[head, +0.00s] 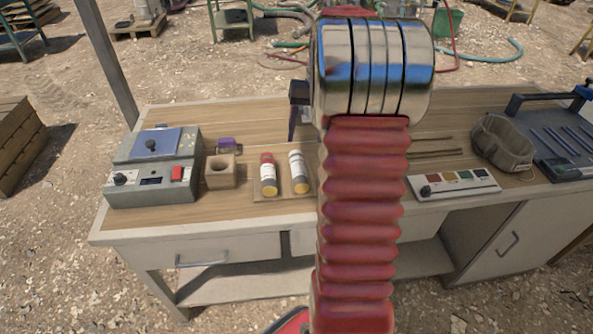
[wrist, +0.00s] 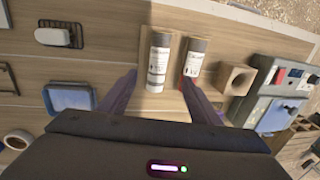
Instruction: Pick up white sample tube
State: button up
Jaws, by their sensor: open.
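The white sample tube (head: 299,172) has a grey-white top end and a yellow bottom end. It is on a wooden pad (head: 282,195) on the bench, right of a similar tube with a red end (head: 268,174). In the wrist view the white tube (wrist: 157,62) is at the centre, with the red-marked tube (wrist: 192,65) to its right. My gripper (wrist: 162,82) is open and empty, its purple fingers either side of the white tube's lower part in that view. I cannot tell the height gap. In the head view my arm hides most of the gripper.
A wooden block with a hole (head: 222,172) stands left of the tubes, beside a grey device with a knob (head: 150,185). A small purple item (head: 227,145) lies behind the block.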

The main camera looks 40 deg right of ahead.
aim_at(300, 167)
jog(key=shift+f, duration=0.15)
jog(key=f, duration=0.5)
jog(key=a+f, duration=0.1)
jog(key=f, duration=0.2)
jog(key=shift+w+a+f, duration=0.1)
jog(key=shift+w+f, duration=0.05)
jog(key=shift+w, duration=0.2)
jog(key=shift+w+a+f, duration=0.1)
jog(key=shift+f, duration=1.2)
jog(key=shift+w+a+f, duration=0.1)
jog(key=shift+f, duration=1.15)
jog(key=shift+c, duration=0.6)
grip_shut()
